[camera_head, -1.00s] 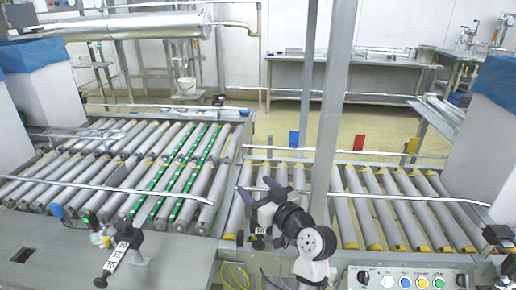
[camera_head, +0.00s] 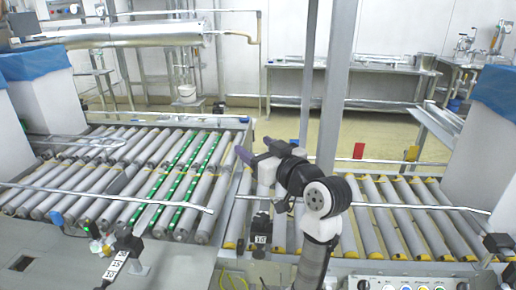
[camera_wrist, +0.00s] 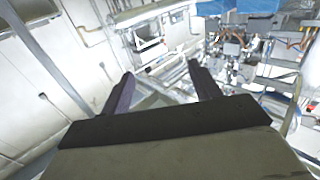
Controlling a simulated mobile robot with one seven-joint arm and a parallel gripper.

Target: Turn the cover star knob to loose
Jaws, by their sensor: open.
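My gripper (camera_head: 255,149) is open and empty, its two dark purple fingers reaching up and to the left above the roller conveyors. In the wrist view my gripper (camera_wrist: 162,87) also shows open, with nothing between its fingers. A small black knob (camera_head: 260,222) on a bracket with a numbered tag sits below my gripper, near the front edge of the conveyor. Other black handles show on a numbered bracket (camera_head: 117,263) at front left. I cannot tell which of them, if any, is the cover star knob. No star knob is recognisable in the wrist view.
Rollers with green bands (camera_head: 178,178) lie at left, and yellow-ended rollers (camera_head: 400,215) at right. A grey upright post (camera_head: 333,90) stands just behind my arm. Metal rails (camera_head: 110,192) cross above the rollers. A button panel (camera_head: 415,282) is at front right.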

